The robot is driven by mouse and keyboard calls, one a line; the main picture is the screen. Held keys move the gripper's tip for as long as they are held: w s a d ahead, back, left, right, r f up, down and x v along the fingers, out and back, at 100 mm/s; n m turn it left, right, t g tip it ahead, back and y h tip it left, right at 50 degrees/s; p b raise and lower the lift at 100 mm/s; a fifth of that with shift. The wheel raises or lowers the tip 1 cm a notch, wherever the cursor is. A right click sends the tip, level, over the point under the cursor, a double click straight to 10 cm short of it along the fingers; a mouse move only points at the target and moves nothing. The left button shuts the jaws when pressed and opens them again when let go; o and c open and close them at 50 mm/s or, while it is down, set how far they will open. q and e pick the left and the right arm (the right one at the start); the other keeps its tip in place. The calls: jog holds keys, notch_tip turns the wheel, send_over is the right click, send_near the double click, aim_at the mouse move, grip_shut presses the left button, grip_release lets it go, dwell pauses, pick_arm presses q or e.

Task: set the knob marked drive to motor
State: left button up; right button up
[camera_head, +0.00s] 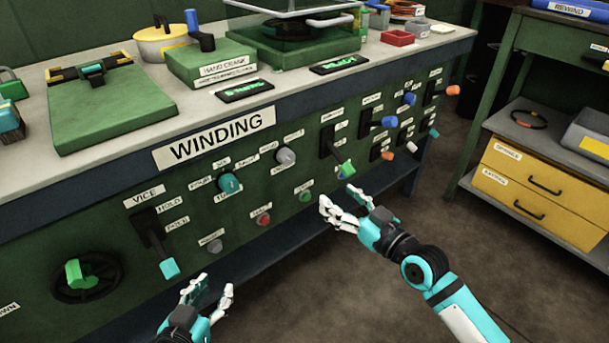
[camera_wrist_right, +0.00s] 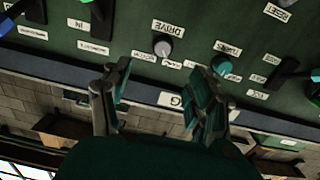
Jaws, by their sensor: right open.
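The knob marked drive is a round grey knob (camera_head: 285,156) on the green panel, right of a teal knob (camera_head: 229,182). In the right wrist view the panel appears upside down, with the grey knob (camera_wrist_right: 163,48) beside its DRIVE label (camera_wrist_right: 168,27). Two small labels sit by the knob, too blurred to read; its setting cannot be told. My right gripper (camera_head: 338,212) is open and empty, in front of the panel, below and right of the knob, apart from it. My left gripper (camera_head: 207,292) is open and empty, low in front of the panel.
Levers with green (camera_head: 345,170) and teal (camera_head: 170,267) handles stick out either side. Grey, red (camera_head: 263,219) and green (camera_head: 306,195) buttons sit lower. A handwheel (camera_head: 88,277) is at left. Yellow drawers (camera_head: 538,190) stand right. The floor between is clear.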

jog(key=b, duration=0.2)
send_near(290, 158)
jog(key=x, duration=0.3)
jog(key=shift+y, duration=0.3)
jog(key=b+x, duration=0.1)
jog(key=x, duration=0.5)
jog(key=shift+d+f+b, duration=0.1)
jog(key=shift+f+b, duration=0.1)
jog(key=shift+b, duration=0.15)
pick_arm(q)
notch_tip(290, 158, up, 17)
jog(key=d+t+h, duration=0.2)
jog(key=t+h, duration=0.1)
jog(key=t, duration=0.7)
jog(key=shift+s+t+h, duration=0.3)
jog(key=shift+s, duration=0.05)
pick_arm(e)
jog(key=shift+w+a, duration=0.2)
jog(key=shift+w, duration=0.15)
pick_arm(q)
jog(key=shift+d, duration=0.15)
pick_arm(e)
jog(key=c, duration=1.1)
pick_arm(q)
jog(key=shift+f, duration=0.1)
pick_arm(e)
jog(key=shift+c, duration=0.2)
